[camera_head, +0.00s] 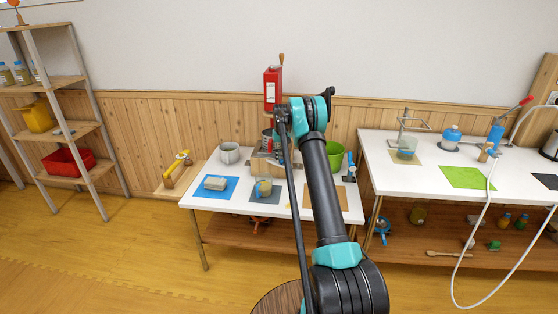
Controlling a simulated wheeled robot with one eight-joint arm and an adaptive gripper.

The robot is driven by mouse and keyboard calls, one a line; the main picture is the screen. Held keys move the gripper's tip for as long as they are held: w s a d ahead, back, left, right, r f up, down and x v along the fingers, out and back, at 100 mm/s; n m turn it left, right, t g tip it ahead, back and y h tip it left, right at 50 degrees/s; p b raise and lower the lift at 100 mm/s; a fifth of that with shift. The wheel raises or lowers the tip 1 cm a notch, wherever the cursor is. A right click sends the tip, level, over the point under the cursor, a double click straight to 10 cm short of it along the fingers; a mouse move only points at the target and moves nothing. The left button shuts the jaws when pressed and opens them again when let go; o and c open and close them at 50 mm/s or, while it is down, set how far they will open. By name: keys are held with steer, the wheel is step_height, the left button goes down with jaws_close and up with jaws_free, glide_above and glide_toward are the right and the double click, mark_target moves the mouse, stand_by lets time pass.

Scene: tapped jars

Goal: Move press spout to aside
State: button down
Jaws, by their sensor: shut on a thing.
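The press (260,164), a wooden block with metal parts, stands at the back of the middle white table. A red upright part (272,86) with a pale label and a wooden handle on top rises above it. My gripper (271,140) is at the press, below the red part. It is shut on a small part there, seemingly the press spout. My dark arm and its teal joints cover much of the press. The spout's shape and its exact turn are hidden.
The middle table (226,206) holds a grey pot (229,153), a green bucket (335,155), a sponge-like block (215,183) on a blue mat and a yellowish item (264,188) on a grey mat. A brown mat (327,197) looks bare. A second table (395,183) stands right.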

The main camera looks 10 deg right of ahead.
steer(key=shift+w+d+n, duration=0.35)
steer(key=shift+w+n, duration=0.05)
steer(key=shift+n, duration=0.4)
steer(key=c, duration=1.3)
jaws_free()
step_height(320, 180, up, 12)
steer(key=shift+r, duration=0.1)
